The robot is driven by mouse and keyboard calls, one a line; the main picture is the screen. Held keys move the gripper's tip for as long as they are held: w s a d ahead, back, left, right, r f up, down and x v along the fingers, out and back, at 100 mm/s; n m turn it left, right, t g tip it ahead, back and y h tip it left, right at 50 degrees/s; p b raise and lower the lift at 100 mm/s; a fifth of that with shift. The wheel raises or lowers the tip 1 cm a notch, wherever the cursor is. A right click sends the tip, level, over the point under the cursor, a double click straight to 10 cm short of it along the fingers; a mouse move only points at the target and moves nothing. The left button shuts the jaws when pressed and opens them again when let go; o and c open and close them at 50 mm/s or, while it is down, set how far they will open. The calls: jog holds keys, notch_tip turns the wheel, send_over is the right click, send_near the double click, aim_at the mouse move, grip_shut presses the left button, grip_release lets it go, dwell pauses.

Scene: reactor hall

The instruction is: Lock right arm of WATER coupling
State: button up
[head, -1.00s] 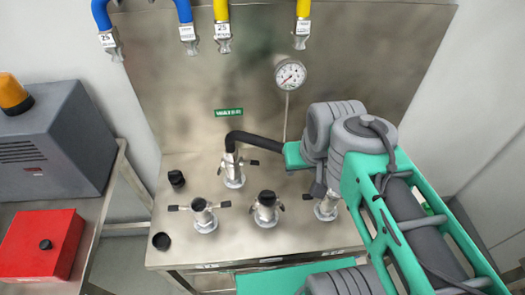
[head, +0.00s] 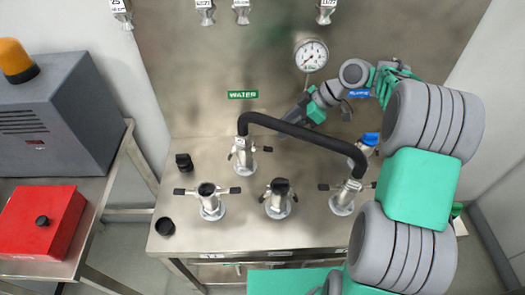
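The green WATER label (head: 243,95) is on the back panel. Below it stands the back left coupling (head: 243,160), with the black hose (head: 300,130) plugged into its top. Its right arm (head: 264,149) sticks out to the right. Its left arm is too small to make out clearly. My gripper (head: 287,118) is at the back, behind the hose and to the right of and above this coupling in the picture, apart from its right arm. It points down and left. The hose partly hides its tip, so its opening does not show.
The hose's other end enters the front right coupling (head: 345,195). A blue-capped coupling (head: 369,143) is at back right. A gauge (head: 312,55) hangs behind. A red box (head: 40,222) is on a left cart.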

aim_at(263, 148)
jog(key=a+f, duration=0.2)
jog(key=a+f+n, duration=0.1)
jog(key=f, duration=0.2)
jog(key=a+f+n+g, duration=0.1)
jog(key=a+f, duration=0.1)
jog(key=f, duration=0.1)
jog(key=shift+s+a+y, duration=0.35)
jog(key=shift+y, duration=0.05)
grip_shut()
